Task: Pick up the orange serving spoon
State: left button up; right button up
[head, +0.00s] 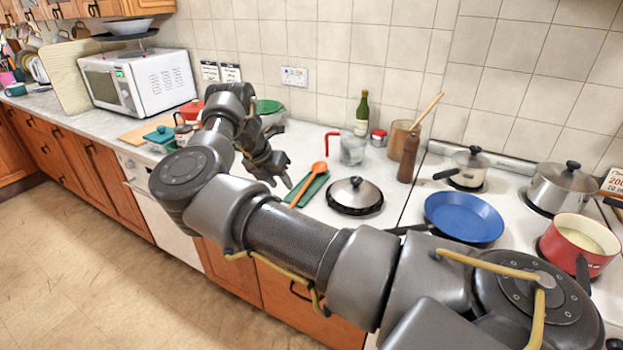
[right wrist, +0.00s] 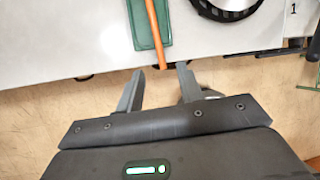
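The orange serving spoon (head: 307,184) lies on a dark green rectangular mat (head: 316,187) on the counter, left of a lidded pan. In the right wrist view, its handle (right wrist: 154,35) points down past the mat's lower end toward my gripper. My right gripper (head: 280,183) is just left of the spoon in the head view. In the right wrist view, the right gripper (right wrist: 160,70) is open and empty, its fingertips either side of the handle's end and seemingly not touching it. My left gripper is not in view.
A pan with a steel lid (head: 355,193) sits close right of the spoon. A red-handled clear jug (head: 351,148), a green bottle (head: 362,114) and a brown pepper mill (head: 408,155) stand behind. A blue frying pan (head: 463,217) is on the hob. The counter's front edge is near my gripper.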

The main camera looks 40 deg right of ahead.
jog(key=p+x, duration=0.2)
jog(key=x, duration=0.6)
jog(key=shift+f, duration=0.4)
jog(key=shift+a, duration=0.1)
grip_shut()
dwell(1.0)
